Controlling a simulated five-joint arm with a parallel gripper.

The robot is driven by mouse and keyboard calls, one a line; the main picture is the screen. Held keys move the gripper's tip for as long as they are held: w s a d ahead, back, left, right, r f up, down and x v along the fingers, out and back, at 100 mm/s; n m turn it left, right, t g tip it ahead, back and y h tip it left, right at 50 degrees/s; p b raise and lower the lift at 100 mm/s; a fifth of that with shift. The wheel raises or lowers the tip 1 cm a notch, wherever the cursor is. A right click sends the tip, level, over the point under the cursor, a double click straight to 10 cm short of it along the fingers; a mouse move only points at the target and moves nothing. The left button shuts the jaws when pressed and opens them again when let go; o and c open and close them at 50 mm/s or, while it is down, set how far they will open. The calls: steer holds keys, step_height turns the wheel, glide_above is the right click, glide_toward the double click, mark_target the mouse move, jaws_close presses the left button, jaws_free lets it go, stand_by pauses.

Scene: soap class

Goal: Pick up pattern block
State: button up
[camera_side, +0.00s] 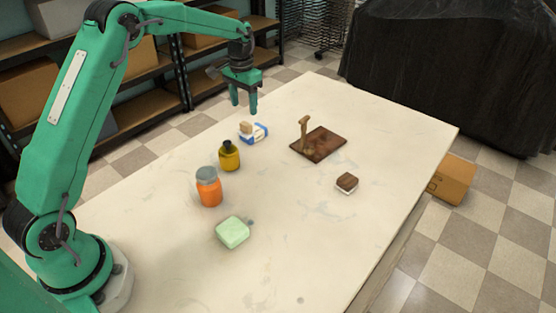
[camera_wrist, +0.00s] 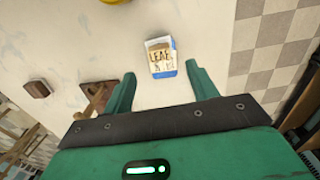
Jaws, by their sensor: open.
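No single thing is plainly marked as the pattern block. A small block in a white and blue wrapper (camera_side: 253,132) lies on the table, with a tan face and dark lettering like "LEAF" in the wrist view (camera_wrist: 161,57). My gripper (camera_side: 243,103) is open and empty above the table, near this block. In the wrist view the block shows between and just beyond the fingertips, apart from both. A small block with a brown top and pale base (camera_side: 347,183) sits farther right, also seen in the wrist view (camera_wrist: 37,88).
A brown board (camera_side: 325,140) carries a wooden handled tool (camera_side: 304,128). A yellow bottle (camera_side: 229,158), an orange jar (camera_side: 209,190) and a pale green soap (camera_side: 233,232) stand along the left. The table (camera_side: 300,260) is clear at the front right.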

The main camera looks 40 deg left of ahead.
mark_target(246, 123)
steer(key=shift+f, duration=1.25)
steer(key=shift+f, duration=0.1)
steer(key=shift+f, duration=2.55)
steer(key=c, duration=1)
steer(key=shift+o, duration=0.2)
steer(key=shift+r, duration=0.2)
